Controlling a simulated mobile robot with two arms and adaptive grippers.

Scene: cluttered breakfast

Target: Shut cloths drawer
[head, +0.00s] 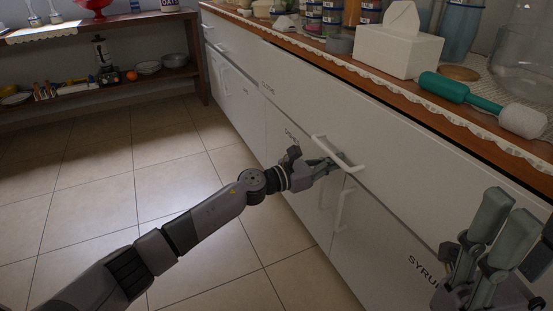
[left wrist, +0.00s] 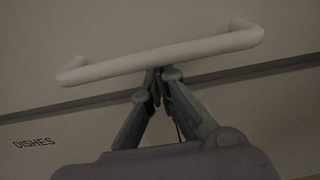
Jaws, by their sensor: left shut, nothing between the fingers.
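The cloths drawer (head: 400,165) is a long white front under the counter, with a small dark label that seems to read CLOTHS near its left end. Its white bar handle (head: 330,147) also shows across the left wrist view (left wrist: 165,58). My left gripper (head: 332,163) is shut and empty, its fingertips (left wrist: 160,75) right at the handle's lower side; whether they touch it I cannot tell. The drawer front looks close to flush with the cabinet; any small gap is hard to judge. My right gripper (head: 505,215) looks open and empty at lower right.
A cupboard door labelled DISHES (left wrist: 70,140) lies below the drawer. The counter holds a tissue box (head: 398,50), a green-handled tool (head: 450,88) and several jars. A wooden shelf (head: 120,85) stands at the back left. The tiled floor (head: 150,175) is clear.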

